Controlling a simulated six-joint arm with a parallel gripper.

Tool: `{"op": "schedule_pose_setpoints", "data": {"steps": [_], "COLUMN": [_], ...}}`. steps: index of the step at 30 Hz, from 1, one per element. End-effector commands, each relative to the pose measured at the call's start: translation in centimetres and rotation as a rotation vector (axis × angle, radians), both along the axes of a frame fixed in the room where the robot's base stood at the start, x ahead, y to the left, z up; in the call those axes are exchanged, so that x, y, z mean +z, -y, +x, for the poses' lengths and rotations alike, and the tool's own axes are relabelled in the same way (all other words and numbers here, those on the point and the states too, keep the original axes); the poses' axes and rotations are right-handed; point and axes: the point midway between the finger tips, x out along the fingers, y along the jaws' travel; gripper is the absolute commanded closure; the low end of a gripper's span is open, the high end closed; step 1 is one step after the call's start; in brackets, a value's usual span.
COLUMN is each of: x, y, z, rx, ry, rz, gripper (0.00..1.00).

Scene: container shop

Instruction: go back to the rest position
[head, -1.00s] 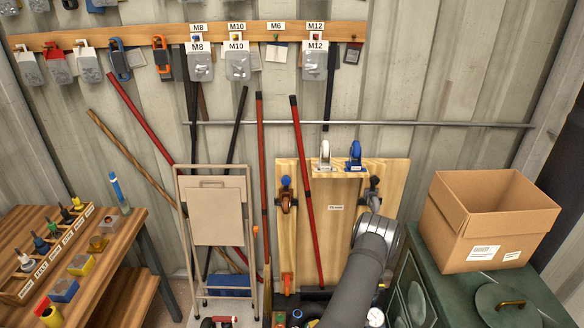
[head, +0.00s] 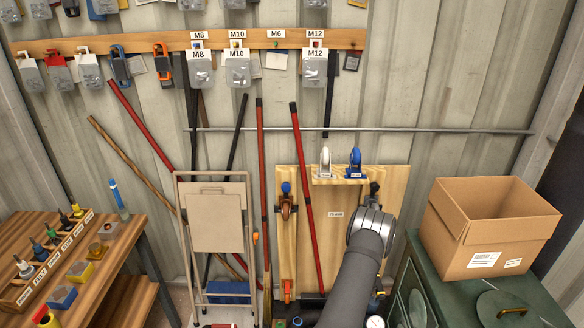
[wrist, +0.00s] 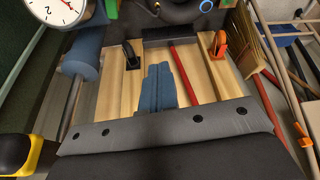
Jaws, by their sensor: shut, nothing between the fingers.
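My gripper (wrist: 158,86) shows in the wrist view as two blue-grey fingers side by side. They are shut with nothing between them. In front of them is a pale wooden board. In the head view my grey arm rises from the bottom, right of centre, in front of the wooden board (head: 338,250). My fingers are hidden there behind the arm.
A green cabinet (head: 478,252) with an open cardboard box (head: 470,235) stands at the right. A folded step stool (head: 217,222) and long red-handled tools lean on the wall. A workbench (head: 128,232) is at the left. A gauge (wrist: 56,8) shows in the wrist view.

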Motion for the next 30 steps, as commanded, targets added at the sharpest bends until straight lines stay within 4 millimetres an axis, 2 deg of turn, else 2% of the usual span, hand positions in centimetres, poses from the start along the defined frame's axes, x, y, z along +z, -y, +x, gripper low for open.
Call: {"op": "schedule_pose_setpoints", "data": {"steps": [8,18,30], "x": [4.2,7.7,11.7], "y": [0.3,-0.2,-0.5], "z": [-1.4,2.1,4.3], "rx": [0.000,-0.247,-0.547], "ry": [0.001,0.099,0.181], "rz": [-0.001,-0.023,-0.038], "gripper": [1.00,1.00,1.00]}}
